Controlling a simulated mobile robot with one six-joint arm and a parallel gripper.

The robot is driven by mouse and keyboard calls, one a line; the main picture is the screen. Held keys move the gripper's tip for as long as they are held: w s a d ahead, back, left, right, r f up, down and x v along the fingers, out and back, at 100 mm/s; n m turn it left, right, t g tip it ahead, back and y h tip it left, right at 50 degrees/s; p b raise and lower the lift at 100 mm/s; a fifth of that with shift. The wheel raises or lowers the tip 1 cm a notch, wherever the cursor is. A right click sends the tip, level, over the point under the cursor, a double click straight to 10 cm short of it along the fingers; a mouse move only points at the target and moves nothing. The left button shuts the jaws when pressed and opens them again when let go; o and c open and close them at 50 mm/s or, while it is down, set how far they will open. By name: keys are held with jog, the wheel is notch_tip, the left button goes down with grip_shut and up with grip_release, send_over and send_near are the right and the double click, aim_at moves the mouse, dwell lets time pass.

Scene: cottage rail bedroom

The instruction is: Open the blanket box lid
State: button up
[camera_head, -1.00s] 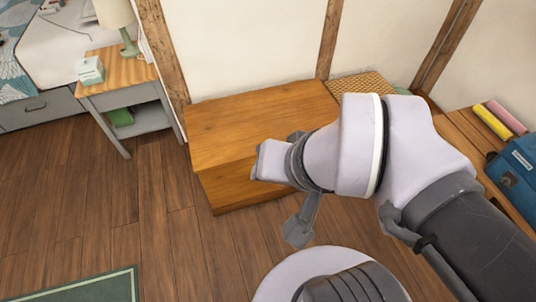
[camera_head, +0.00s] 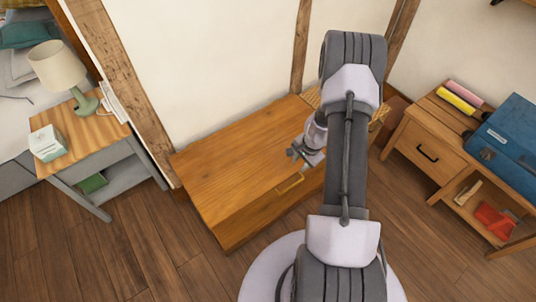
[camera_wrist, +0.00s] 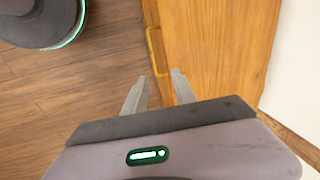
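The wooden blanket box (camera_head: 225,165) stands against the wall, and its lid looks shut. A yellow handle (camera_head: 290,183) sits at the front edge of the lid. The handle also shows in the wrist view (camera_wrist: 157,52), just beyond my fingertips. My gripper (camera_head: 293,153) is over the lid near the handle. In the wrist view my gripper (camera_wrist: 157,84) has its two fingers apart with nothing between them. My arm hides the right part of the box.
A grey bedside table (camera_head: 95,130) with a lamp (camera_head: 60,70) and a small box stands at the left. A wooden cabinet (camera_head: 425,150) with a blue case (camera_head: 510,140) stands at the right. Wooden floor is free in front of the box on the left.

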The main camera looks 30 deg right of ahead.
jog(key=b, duration=0.3)
send_near(292, 186)
jog(key=b+x, duration=0.3)
jog(key=x, duration=0.5)
jog(key=shift+d, duration=0.2)
jog(key=shift+r, duration=0.1)
grip_shut()
dwell(0.5)
